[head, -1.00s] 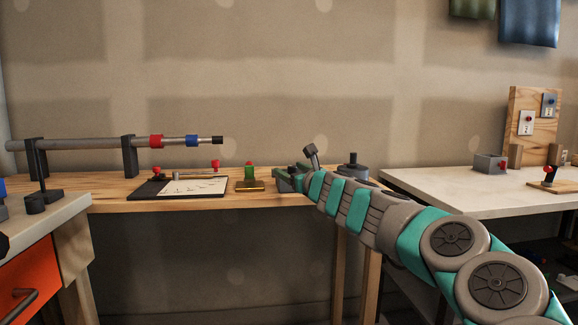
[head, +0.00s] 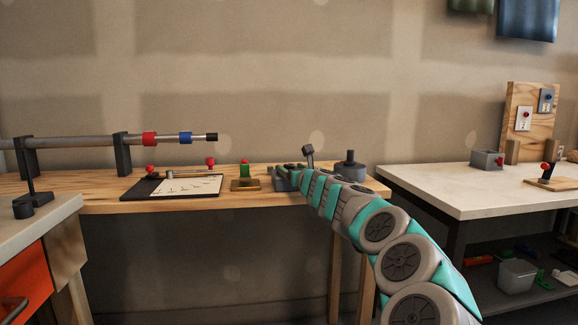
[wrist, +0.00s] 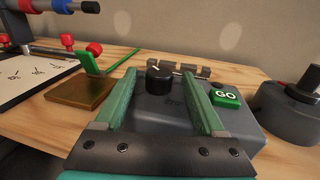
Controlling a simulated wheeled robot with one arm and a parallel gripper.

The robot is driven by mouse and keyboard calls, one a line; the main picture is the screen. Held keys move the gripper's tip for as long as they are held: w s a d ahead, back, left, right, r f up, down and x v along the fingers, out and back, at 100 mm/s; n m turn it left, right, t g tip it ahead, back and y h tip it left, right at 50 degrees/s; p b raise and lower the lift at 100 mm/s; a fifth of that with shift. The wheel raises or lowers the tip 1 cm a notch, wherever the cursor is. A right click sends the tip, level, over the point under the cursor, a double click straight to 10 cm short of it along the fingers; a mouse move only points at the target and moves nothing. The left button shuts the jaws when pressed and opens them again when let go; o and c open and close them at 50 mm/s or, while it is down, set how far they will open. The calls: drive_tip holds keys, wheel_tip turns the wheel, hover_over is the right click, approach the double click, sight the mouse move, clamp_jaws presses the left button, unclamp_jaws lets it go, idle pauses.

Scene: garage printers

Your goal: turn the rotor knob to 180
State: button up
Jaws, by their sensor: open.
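A grey box (wrist: 165,112) with a black round knob (wrist: 159,79) and a green GO button (wrist: 226,99) stands on the wooden bench in the wrist view. A marking on the box in front of the knob is too small to read. My gripper (wrist: 160,75) is open, its two green fingers reaching over the box on either side of the knob; I cannot tell whether they touch it. To the right is a round grey base with a dark upright knob (wrist: 312,77). It also shows in the head view (head: 350,158). I cannot tell which knob is the rotor knob.
Left of the box is a brown block with a green lever (wrist: 89,62). Further left lies a board with white paper (head: 190,185) and red knobs. A pipe (head: 80,144) on dark stands runs behind. A white-topped table (head: 460,186) stands at right.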

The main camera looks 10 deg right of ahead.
drive_tip(key=shift+w+a+p, duration=0.2)
drive_tip(key=shift+w+p, duration=0.1)
drive_tip(key=shift+w, duration=0.7)
clamp_jaws()
